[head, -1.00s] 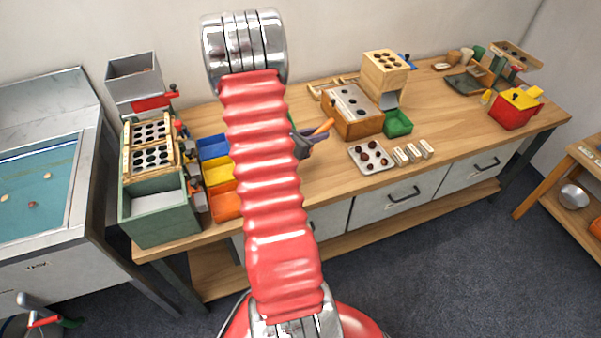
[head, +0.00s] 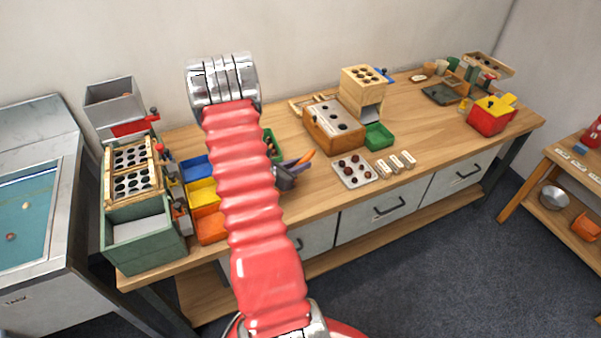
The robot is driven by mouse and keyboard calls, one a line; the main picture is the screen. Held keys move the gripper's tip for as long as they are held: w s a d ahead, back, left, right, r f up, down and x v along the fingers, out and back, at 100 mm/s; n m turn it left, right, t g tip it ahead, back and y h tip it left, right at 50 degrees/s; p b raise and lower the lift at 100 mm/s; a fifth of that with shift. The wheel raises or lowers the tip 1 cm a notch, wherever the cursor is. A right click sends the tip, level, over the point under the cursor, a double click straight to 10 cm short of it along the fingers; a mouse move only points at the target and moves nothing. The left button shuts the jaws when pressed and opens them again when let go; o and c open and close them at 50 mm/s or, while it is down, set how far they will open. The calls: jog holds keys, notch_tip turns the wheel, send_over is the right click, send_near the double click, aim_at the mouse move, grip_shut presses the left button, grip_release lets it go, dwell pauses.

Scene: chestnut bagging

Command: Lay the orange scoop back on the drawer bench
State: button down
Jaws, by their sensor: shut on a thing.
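My gripper (head: 297,166) shows just right of my red arm, over the drawer bench (head: 320,190). Its dark jaws are shut on the orange scoop (head: 306,156). Only a short orange part of the scoop shows, pointing up and right out of the jaws; the rest is hidden by the jaws and arm. I cannot tell whether the scoop touches the bench top. The bench has a wooden top and pale drawers with dark handles.
A tray of chestnuts (head: 342,181) lies right of my gripper, with a green bin (head: 379,135) and wooden block (head: 320,136) behind. Blue, yellow (head: 202,194) and orange bins stand left of my arm.

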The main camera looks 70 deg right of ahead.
jog(key=shift+f, duration=1.8)
jog(key=c, duration=1.7)
grip_release()
jog(key=shift+o, duration=0.2)
jog(key=v, duration=1.2)
jog(key=shift+w+r, duration=0.1)
